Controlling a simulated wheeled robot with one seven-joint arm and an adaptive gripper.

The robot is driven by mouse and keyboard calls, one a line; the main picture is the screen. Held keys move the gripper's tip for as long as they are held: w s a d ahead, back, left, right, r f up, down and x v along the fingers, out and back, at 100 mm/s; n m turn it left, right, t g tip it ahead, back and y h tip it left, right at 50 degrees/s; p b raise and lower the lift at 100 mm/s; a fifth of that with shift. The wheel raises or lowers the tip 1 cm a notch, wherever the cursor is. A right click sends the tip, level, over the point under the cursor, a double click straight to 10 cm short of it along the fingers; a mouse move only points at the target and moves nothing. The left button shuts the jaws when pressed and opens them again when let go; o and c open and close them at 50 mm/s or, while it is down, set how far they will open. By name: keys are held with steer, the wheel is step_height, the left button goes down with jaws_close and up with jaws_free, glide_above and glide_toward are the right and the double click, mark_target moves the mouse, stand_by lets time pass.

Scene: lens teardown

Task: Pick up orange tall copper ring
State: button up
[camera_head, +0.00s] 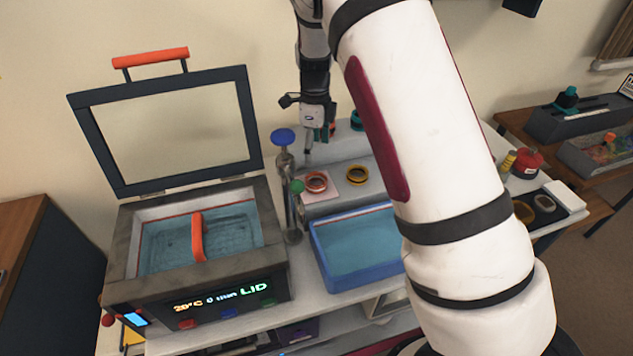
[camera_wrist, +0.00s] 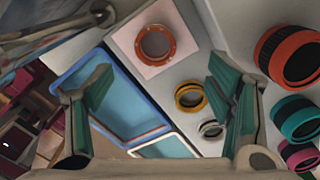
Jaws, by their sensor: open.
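An orange copper ring (camera_head: 316,178) stands on a pale pink square pad (camera_head: 333,194) on the grey counter. In the wrist view the ring (camera_wrist: 138,46) lies beyond the fingertips, toward the top of the picture, on its pad (camera_wrist: 127,36). My gripper (camera_head: 318,142) is above and behind the ring in the head view, apart from it. In the wrist view my gripper (camera_wrist: 160,95) has its two green-padded fingers spread wide with nothing between them. My arm hides part of the counter in the head view.
A yellow ring (camera_head: 357,167) sits right of the pad. A blue water tray (camera_head: 323,270) lies in front, and a tap with a blue knob (camera_head: 283,137) stands left. An open-lidded bath (camera_head: 125,245) is further left. Large orange (camera_wrist: 262,48) and teal (camera_wrist: 280,118) rings stand at right in the wrist view.

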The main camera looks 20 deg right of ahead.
glide_above(315, 177)
steer(key=s, duration=0.2)
steer(key=f, duration=0.4)
steer(key=shift+w+a+f+p, duration=0.15)
steer(key=shift+a+f+p, duration=0.05)
steer(key=shift+f+p, duration=0.15)
steer(key=f, duration=0.1)
steer(key=f+p, duration=0.1)
steer(key=f, duration=0.2)
steer(key=shift+s+f+p, duration=0.15)
steer(key=shift+s+p, duration=0.15)
steer(key=shift+s, duration=0.1)
steer(key=shift+w+a+f, duration=0.1)
steer(key=shift+f, duration=0.45)
steer(key=c, duration=1.3)
